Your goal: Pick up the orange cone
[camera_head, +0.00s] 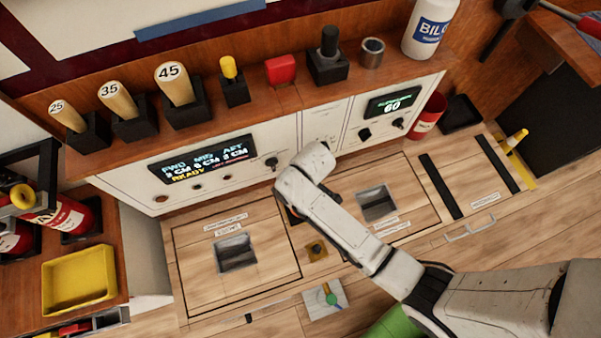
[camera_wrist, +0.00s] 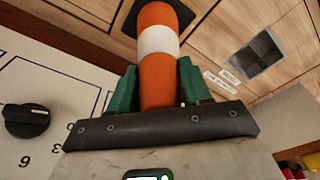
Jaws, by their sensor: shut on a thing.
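The orange cone (camera_wrist: 157,73), with a broad white band, shows in the wrist view between the green fingers of my gripper (camera_wrist: 159,86). The fingers are shut on it from both sides. Its far end reaches the top of the view, beside a dark patch over the wooden surface. I cannot tell whether the cone touches that surface. In the head view my own arm hides the gripper and the cone.
The wooden worktop has two recessed openings, left (camera_head: 236,254) and right (camera_head: 376,203). A control panel with a lit display (camera_head: 207,160) stands behind. A shelf above holds numbered wooden handles (camera_head: 175,84) and a white bottle (camera_head: 430,27). A yellow tray (camera_head: 78,281) sits left.

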